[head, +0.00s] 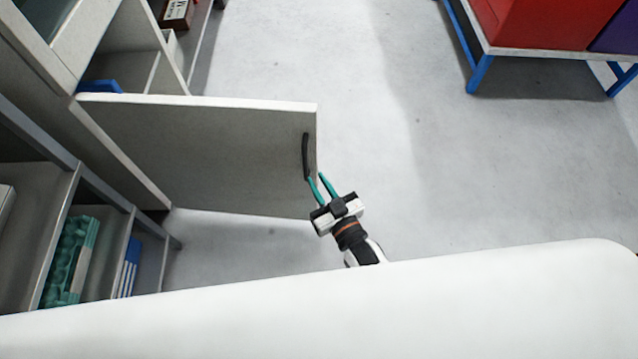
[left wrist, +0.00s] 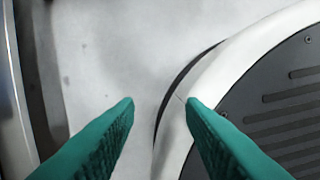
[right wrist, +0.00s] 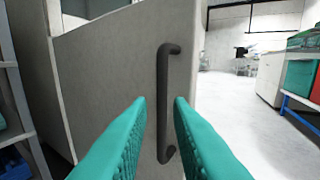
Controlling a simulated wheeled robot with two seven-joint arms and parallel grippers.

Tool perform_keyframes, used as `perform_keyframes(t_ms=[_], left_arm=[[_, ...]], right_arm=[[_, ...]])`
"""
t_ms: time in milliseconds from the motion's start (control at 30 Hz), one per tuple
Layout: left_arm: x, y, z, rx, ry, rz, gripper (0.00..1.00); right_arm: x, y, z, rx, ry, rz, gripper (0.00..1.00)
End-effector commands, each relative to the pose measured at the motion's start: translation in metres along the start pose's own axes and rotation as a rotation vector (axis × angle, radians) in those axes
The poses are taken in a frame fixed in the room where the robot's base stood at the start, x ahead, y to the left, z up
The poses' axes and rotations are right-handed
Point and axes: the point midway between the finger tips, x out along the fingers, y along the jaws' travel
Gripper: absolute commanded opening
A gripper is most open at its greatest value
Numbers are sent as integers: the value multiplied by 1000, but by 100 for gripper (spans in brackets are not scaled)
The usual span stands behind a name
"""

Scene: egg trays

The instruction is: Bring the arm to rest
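My right gripper (head: 322,186) is open in the head view, close to the dark handle (head: 305,157) of a grey cabinet door (head: 215,150). The door stands swung open from the cabinet at the left. In the right wrist view the handle (right wrist: 162,105) is upright ahead of my right fingertips (right wrist: 160,101), seen between them; nothing shows gripped. My left gripper (left wrist: 160,102) is open and empty in the left wrist view, above the pale floor and beside a white and black rounded base that looks like mine. The left gripper does not show in the head view.
A shelf rack (head: 75,160) at the left holds green egg trays (head: 70,262) and a blue-and-white item (head: 128,266). Top right, a blue-legged table (head: 560,53) carries a red box (head: 548,22). The floor (head: 390,130) between is clear.

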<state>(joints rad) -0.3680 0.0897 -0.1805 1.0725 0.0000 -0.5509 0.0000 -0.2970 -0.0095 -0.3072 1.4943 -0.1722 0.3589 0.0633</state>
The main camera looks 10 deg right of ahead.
Motion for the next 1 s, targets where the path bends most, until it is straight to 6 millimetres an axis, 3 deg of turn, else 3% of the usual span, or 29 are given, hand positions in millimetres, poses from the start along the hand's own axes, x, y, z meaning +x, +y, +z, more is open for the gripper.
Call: perform_keyframes(t_ms=[367,467,567,667,800,900,1000], left_arm=[[-1,0,0,0,1,0,36],[-6,0,-4,1,4,0,36],[-16,0,-12,2,12,-1,36],[-28,0,-24,4,21,-1,36],[-44,0,-43,7,31,-2,36],[-55,0,-56,9,39,-3,36],[-64,0,-68,11,45,-3,36]], right_arm=[[-1,0,-1,0,6,0,19],[-7,-2,-17,1,70,-4,19],[-28,-8,-56,4,225,-13,19],[-69,-17,-110,12,451,-29,19],[-153,-30,-177,27,781,-57,19],[-222,-36,-210,41,1001,-76,19],[-287,-42,-229,57,1192,-95,19]])
